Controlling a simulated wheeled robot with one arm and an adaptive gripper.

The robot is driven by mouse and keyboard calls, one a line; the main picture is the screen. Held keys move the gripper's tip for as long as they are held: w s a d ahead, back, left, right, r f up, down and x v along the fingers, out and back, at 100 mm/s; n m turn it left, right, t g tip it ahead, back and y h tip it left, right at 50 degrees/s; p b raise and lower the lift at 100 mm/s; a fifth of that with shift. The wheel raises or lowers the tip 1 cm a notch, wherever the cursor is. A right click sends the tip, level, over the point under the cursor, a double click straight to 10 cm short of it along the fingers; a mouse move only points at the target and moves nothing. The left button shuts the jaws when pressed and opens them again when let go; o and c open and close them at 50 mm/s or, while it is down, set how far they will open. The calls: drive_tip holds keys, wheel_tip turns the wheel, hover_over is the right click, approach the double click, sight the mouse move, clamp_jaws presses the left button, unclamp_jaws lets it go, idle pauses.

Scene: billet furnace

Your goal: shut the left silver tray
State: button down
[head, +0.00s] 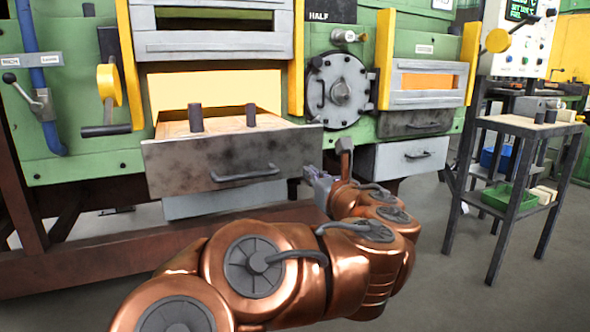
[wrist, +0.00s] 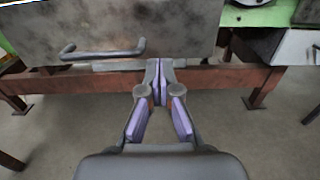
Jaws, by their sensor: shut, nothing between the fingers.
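The left silver tray (head: 225,200) is a pale grey front low on the left of the furnace, mostly hidden under a darker tray; how far out it stands I cannot tell. The darker, stained tray (head: 165,165) above it is pulled out, with a bar handle (head: 245,173) and two dark cylinders (head: 196,118) (head: 250,114) on its bed. My gripper (head: 309,174) is shut and empty, just right of these trays. In the wrist view my purple-padded fingers (wrist: 159,72) meet near the lower right corner of the dark tray's front (wrist: 120,22).
A second silver tray (head: 395,163) sits lower right under another dark tray (head: 425,122). A round hatch (head: 338,91) is between the bays. A brown beam (wrist: 220,76) runs low across the front. A dark metal table (head: 530,124) stands at right, with open floor before it.

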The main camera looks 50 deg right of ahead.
sight(284, 153)
drive_tip(key=p+x, duration=0.2)
drive_tip(key=x, duration=1.1)
drive_tip(key=shift+w+d+f, duration=0.1)
drive_tip(key=shift+w, duration=0.3)
drive_tip(key=shift+w, duration=0.1)
